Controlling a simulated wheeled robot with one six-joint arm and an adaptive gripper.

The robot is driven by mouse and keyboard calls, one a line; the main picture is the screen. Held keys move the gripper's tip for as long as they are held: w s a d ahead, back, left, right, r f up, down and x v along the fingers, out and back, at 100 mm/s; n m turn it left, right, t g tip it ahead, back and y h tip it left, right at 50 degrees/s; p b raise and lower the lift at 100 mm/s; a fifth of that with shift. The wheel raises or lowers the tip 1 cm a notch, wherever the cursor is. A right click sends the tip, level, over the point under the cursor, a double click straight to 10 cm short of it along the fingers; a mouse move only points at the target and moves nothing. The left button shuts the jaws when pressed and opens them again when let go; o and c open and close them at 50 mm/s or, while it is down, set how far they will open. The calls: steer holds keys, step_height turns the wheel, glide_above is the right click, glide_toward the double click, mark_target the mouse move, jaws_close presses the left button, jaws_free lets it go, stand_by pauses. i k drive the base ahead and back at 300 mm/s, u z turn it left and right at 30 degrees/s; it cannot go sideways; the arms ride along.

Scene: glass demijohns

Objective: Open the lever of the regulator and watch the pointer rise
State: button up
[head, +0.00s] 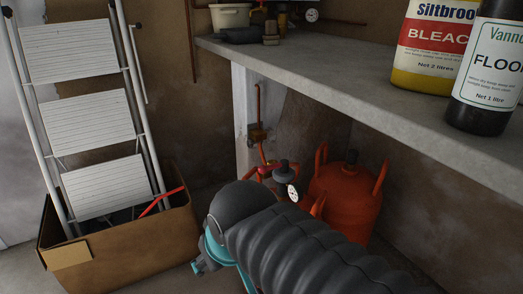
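Under the shelf stands an orange gas cylinder (345,196) with a dark cap and handles. To its left is the regulator, with a round white-faced gauge (293,192) and a dark knob above it. A small red lever (264,170) shows on the left of the regulator. The gauge is too small to read its pointer, and I cannot tell the lever's exact position. My grey sleeved arm with teal parts crosses the lower middle and hides the lower part of the cylinder. My gripper's fingers cannot be made out.
A grey shelf (345,60) overhangs the cylinder, carrying a bleach bottle (434,45) and a floor-cleaner bottle (490,75) on the right. Copper pipe and a brass fitting (258,132) run down the post.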

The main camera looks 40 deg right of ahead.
mark_target(283, 165)
steer(key=z, duration=1)
